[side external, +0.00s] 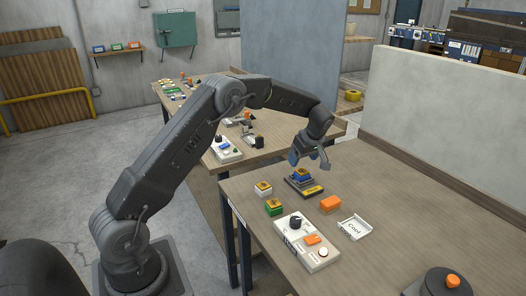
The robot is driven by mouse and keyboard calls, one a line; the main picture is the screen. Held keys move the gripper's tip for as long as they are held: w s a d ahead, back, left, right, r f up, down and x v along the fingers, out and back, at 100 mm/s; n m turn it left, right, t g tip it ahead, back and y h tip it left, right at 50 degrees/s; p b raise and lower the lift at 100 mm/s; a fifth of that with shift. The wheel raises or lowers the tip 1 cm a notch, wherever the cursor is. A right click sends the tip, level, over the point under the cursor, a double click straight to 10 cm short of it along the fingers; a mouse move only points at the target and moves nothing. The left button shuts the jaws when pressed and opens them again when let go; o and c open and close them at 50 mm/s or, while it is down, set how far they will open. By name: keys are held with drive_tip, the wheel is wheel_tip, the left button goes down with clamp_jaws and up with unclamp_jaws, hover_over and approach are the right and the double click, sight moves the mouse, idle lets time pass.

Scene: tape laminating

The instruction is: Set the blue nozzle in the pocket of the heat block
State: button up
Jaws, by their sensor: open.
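The blue nozzle (303,172), a small block with a yellowish top, sits on top of the dark heat block (301,181). It looks upright; the view is too small to tell how deep it sits in the pocket. The heat block stands on a dark base with a yellow label (313,190) at its front. My gripper (309,160) is open just above the nozzle, pointing down, with its fingers apart. It looks clear of the nozzle and holds nothing.
A white-and-yellow block (263,188), a green block (274,208) and an orange block (330,203) stand nearby. A white control box (307,255) and a white "Cool" tray (354,228) lie in front.

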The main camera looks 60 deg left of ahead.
drive_tip(key=s+a+r, duration=0.1)
drive_tip(key=s+a, duration=0.3)
drive_tip(key=s, duration=0.4)
drive_tip(key=s+a+r+m, duration=0.1)
drive_tip(key=s+a, duration=0.4)
drive_tip(key=s, duration=0.3)
drive_tip(key=s+a+r, duration=0.1)
drive_tip(key=s+a, duration=0.3)
drive_tip(key=s, duration=0.4)
hover_over(253, 183)
drive_tip(key=f, duration=0.4)
drive_tip(key=d+f, duration=0.1)
drive_tip(key=f, duration=0.2)
drive_tip(key=shift+f, duration=0.1)
wheel_tip(253, 183, down, 4)
drive_tip(key=shift+f, duration=0.1)
drive_tip(key=v, duration=1.4)
drive_tip(key=s+d+r+m+t, duration=0.1)
drive_tip(key=s+d+r+m, duration=0.3)
drive_tip(key=d, duration=0.2)
drive_tip(key=s+d+r+m+t+h, duration=0.1)
drive_tip(key=s+d+r+m+t, duration=0.1)
drive_tip(key=s+d+r+m, duration=0.2)
drive_tip(key=shift+d+r+h, duration=0.3)
drive_tip(key=shift+d+r, duration=0.5)
drive_tip(key=shift+d, duration=1)
drive_tip(key=shift+s, duration=0.1)
